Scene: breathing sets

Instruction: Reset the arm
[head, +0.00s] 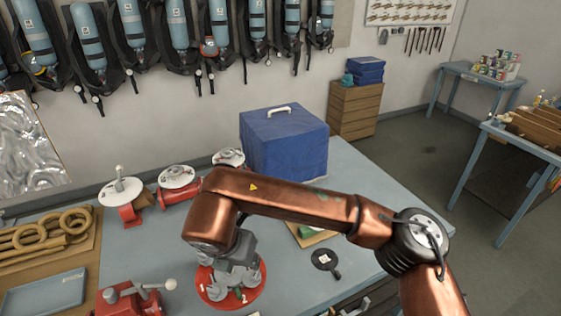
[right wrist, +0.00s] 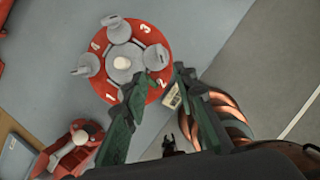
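My right arm (head: 290,198), copper-coloured, reaches in from the right over the blue-grey workbench. In the right wrist view my right gripper (right wrist: 161,78) is open. Its dark green fingers are apart, with nothing held between them. They are above the near edge of a red round base (right wrist: 161,38), by its numbers 1 and 2. The base carries several grey pieces around a grey centre with a pale knob (right wrist: 122,62). In the head view the red base (head: 257,284) shows below the arm's end, and I cannot make out the gripper fingers there. My left gripper is in neither view.
A blue case (head: 285,145) stands behind the arm. Red devices with white discs (head: 176,178) line the bench's back. A red vise-like tool (head: 130,298) is at front left. A black paddle-shaped item (head: 325,260) lies right of the base. The bench's right end is clear.

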